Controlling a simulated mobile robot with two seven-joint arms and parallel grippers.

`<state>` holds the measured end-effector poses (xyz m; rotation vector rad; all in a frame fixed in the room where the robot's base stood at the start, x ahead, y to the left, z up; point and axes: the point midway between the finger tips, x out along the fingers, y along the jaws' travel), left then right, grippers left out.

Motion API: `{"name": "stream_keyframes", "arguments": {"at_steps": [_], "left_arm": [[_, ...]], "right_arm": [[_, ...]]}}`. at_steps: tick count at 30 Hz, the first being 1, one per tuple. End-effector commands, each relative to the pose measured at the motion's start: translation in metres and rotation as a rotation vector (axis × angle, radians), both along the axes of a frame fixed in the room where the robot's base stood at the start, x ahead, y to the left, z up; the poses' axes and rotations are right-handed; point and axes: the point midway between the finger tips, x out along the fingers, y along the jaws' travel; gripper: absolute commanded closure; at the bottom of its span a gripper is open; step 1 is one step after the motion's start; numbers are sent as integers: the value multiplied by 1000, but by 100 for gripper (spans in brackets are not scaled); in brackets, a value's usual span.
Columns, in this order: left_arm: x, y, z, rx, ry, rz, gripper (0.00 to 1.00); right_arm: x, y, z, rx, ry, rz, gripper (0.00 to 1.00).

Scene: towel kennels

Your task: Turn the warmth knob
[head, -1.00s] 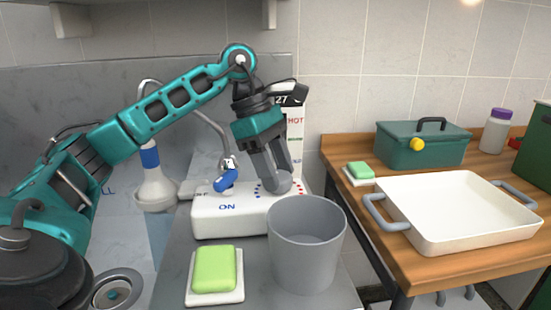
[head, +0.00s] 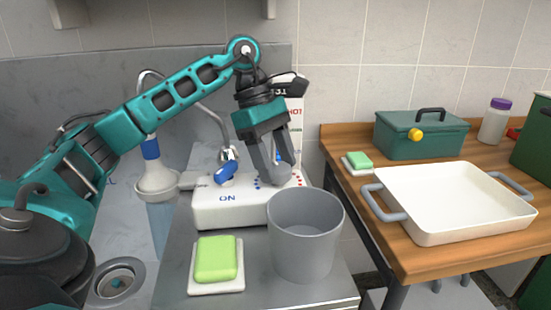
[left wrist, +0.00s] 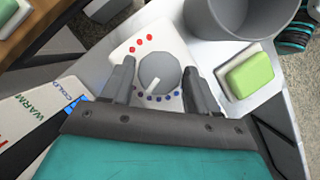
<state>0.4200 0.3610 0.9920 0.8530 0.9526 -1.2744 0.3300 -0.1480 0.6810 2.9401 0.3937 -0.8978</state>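The warmth knob (left wrist: 160,72) is a round grey dial with a white pointer line, on the white box (head: 230,209), between red and blue dots. In the wrist view its pointer slants toward the blue dots. My left gripper (left wrist: 159,64) has one finger on each side of the knob, with narrow gaps showing, so it looks open around it. In the head view the left gripper (head: 272,180) reaches down over the knob and partly hides it. The upright gauge (head: 297,125) behind shows 31 and HOT, partly hidden by my gripper. My right gripper is not in view.
A blue lever (head: 225,173) marked ON sits left of the knob. A grey bucket (head: 304,250) stands close in front of the box, beside a green soap (head: 216,258) on a white dish. A white tray (head: 455,205) lies on the wooden table at right.

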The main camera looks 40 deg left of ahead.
Motion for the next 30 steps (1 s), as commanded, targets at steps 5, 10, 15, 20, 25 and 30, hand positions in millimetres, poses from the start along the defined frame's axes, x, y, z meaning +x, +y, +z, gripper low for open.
{"name": "stream_keyframes", "arguments": {"at_steps": [5, 10, 15, 20, 25, 30], "left_arm": [[0, 0, 0, 0, 0, 0, 24], [0, 0, 0, -1, 0, 0, 24], [0, 2, 8, -1, -2, 1, 24], [-1, 12, 34, -2, -5, 2, 24], [-2, 27, 72, -3, -5, 1, 24], [-4, 40, 104, -2, -3, 2, 24]], "right_arm": [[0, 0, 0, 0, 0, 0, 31], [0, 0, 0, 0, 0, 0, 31], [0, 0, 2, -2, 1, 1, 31], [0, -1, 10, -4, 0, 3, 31], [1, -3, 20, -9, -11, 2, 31], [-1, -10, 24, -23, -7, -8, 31]]}}
